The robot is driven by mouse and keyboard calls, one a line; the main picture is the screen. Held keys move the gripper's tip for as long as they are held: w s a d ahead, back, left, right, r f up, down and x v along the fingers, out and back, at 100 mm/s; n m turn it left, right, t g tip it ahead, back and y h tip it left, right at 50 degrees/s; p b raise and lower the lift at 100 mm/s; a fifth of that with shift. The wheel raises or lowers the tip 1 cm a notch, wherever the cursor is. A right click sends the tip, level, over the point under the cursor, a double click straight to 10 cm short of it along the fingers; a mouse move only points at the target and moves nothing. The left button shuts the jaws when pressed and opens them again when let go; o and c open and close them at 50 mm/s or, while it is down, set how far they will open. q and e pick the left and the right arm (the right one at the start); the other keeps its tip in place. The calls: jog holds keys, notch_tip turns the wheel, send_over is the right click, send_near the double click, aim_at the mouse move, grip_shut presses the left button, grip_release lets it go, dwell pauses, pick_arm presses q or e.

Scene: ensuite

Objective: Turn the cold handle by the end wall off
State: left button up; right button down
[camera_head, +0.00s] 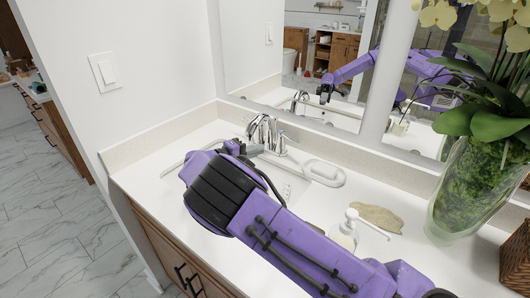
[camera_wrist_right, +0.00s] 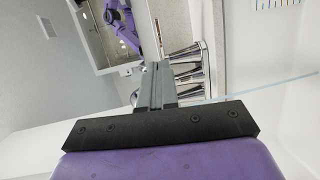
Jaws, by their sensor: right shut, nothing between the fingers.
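The chrome faucet (camera_head: 263,130) stands at the back of the white counter, before the mirror. One chrome handle (camera_head: 281,145) shows right of the spout. The handle on the end-wall side is hidden or cannot be picked out behind my right gripper (camera_head: 246,149). That gripper is shut and empty, low beside the faucet's left part. In the right wrist view, its closed fingers (camera_wrist_right: 156,72) are close to several chrome faucet parts (camera_wrist_right: 188,72); I cannot tell whether they touch. Whether water runs is unclear. My left gripper is not in view.
The end wall (camera_head: 150,60) with a light switch (camera_head: 108,71) rises at left. A soap dish (camera_head: 324,173), a soap dispenser (camera_head: 346,230) and a tan stone-like piece (camera_head: 378,218) sit right of the basin. A glass vase (camera_head: 468,190) with orchids stands farther right.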

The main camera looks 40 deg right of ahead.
jog(key=d+p, duration=0.1)
jog(key=d, duration=0.2)
jog(key=d+f+p, duration=0.1)
jog(key=d+p, duration=0.1)
jog(key=d, duration=0.2)
jog(key=d+p, duration=0.2)
jog(key=d, duration=0.2)
jog(key=shift+s+d+f, duration=0.1)
jog(key=shift+d+f, duration=0.05)
jog(key=shift+d, duration=0.05)
jog(key=shift+d+f, duration=0.25)
jog(key=shift+d, duration=0.2)
